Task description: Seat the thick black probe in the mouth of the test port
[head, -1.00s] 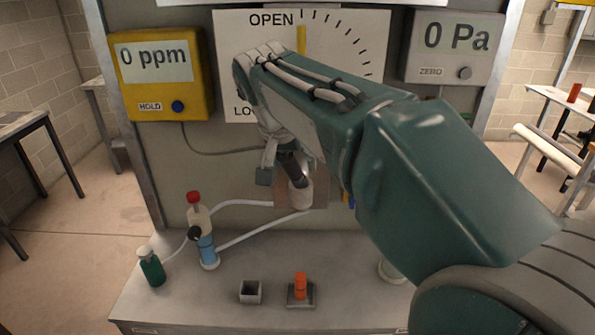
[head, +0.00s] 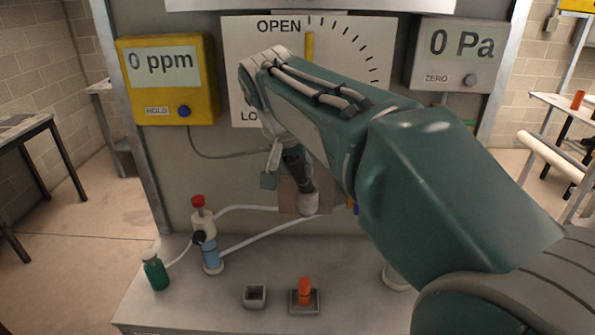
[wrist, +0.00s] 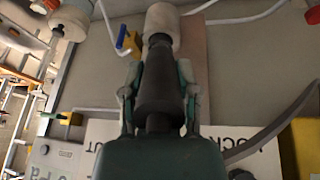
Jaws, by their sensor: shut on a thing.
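The thick black probe (wrist: 160,85) is held lengthwise between the two fingers of my gripper (wrist: 158,72), which is shut on it. The test port appears as a pale round cylinder (wrist: 162,24) on a brownish plate. In the wrist view the probe's narrow end meets or overlaps the port's mouth, and I cannot tell how far in it is. In the head view the probe (head: 297,171) slants down to the port (head: 306,203). My arm covers part of the gripper there.
A yellow meter (head: 168,80) and a grey gauge (head: 467,55) flank a dial board (head: 240,60). On the bench stand a green bottle (head: 155,272), a red-capped column (head: 203,240) with white tubes, an empty grey holder (head: 255,297), and an orange plug (head: 304,290) in another holder.

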